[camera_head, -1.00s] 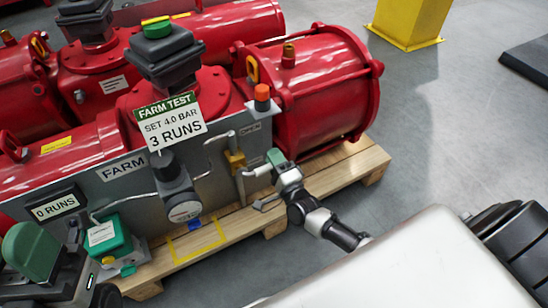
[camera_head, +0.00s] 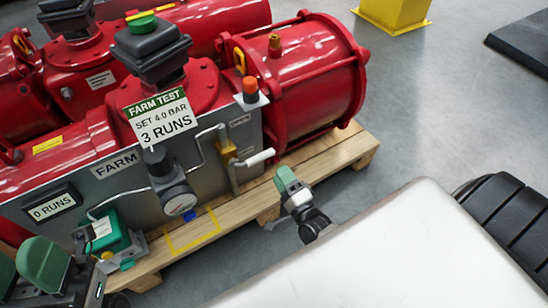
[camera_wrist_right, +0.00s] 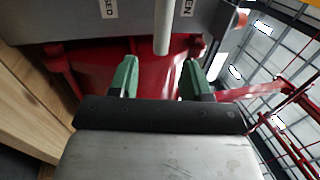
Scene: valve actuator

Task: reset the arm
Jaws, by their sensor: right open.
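A lever with a white grip (camera_head: 260,157) sticks out from the front of the grey panel (camera_head: 218,168), beside a yellow valve body (camera_head: 227,152). My right gripper (camera_head: 285,178) is open and empty, in front of and below the grip's end, apart from it in the head view. In the right wrist view the pale grip (camera_wrist_right: 163,28) points down toward the gap between the green fingers (camera_wrist_right: 157,78); cut-off OPEN and CLOSED labels flank it. My left gripper (camera_head: 43,264) is at the lower left, partly cut off; its jaw gap is unclear.
A red actuator (camera_head: 315,65) stands on a wooden pallet (camera_head: 335,155). The panel carries a gauge (camera_head: 178,200), an orange-topped button (camera_head: 250,88), a "0 RUNS" display (camera_head: 52,207) and a "3 RUNS" sign (camera_head: 162,118). A green box (camera_head: 108,232) sits near my left gripper.

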